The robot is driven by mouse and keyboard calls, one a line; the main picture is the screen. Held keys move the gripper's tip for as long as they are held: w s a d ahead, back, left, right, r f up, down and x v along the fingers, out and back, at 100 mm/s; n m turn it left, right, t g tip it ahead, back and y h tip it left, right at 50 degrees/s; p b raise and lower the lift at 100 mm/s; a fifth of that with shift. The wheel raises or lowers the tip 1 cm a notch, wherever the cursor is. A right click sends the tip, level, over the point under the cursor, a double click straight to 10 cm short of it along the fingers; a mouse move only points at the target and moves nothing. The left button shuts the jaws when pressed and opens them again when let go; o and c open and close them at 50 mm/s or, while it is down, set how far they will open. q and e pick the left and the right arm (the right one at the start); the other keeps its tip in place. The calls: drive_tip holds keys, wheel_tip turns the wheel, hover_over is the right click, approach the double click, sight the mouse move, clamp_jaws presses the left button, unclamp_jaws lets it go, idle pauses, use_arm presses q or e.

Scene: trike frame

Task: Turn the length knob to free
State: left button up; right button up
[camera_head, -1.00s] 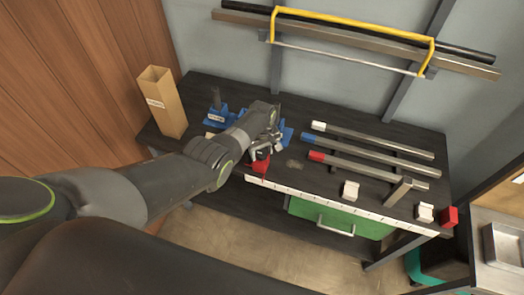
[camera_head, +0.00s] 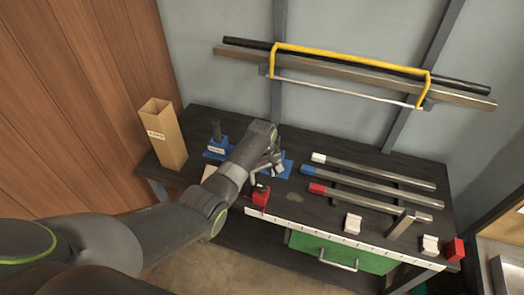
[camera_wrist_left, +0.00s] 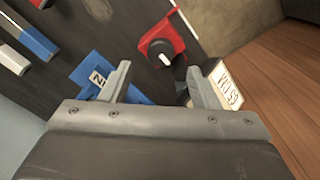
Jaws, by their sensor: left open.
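The knob (camera_wrist_left: 160,52) is round and black with a white pointer mark, on a red block (camera_wrist_left: 166,36). In the head view the red block (camera_head: 260,196) sits at the bench's front edge, left of the white ruled strip. My left gripper (camera_wrist_left: 158,74) is open and empty. Its two fingers point toward the knob, which shows just beyond and between the fingertips; no contact is visible. In the head view my left gripper (camera_head: 264,172) is above and just behind the red block. I cannot read the setting words by the knob. My right gripper is not in view.
A blue fixture (camera_wrist_left: 98,76) lies close to the left finger, and a pale label plate (camera_wrist_left: 230,90) close to the right one. Tubes with white, blue and red ends (camera_head: 318,188) lie to the right. A tall cardboard box (camera_head: 164,135) stands at left.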

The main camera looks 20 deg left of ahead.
sight(262, 186)
use_arm(q)
wheel_tip(262, 186, up, 12)
drive_tip(key=b, duration=0.2)
drive_tip(key=shift+f, duration=0.1)
idle(0.4)
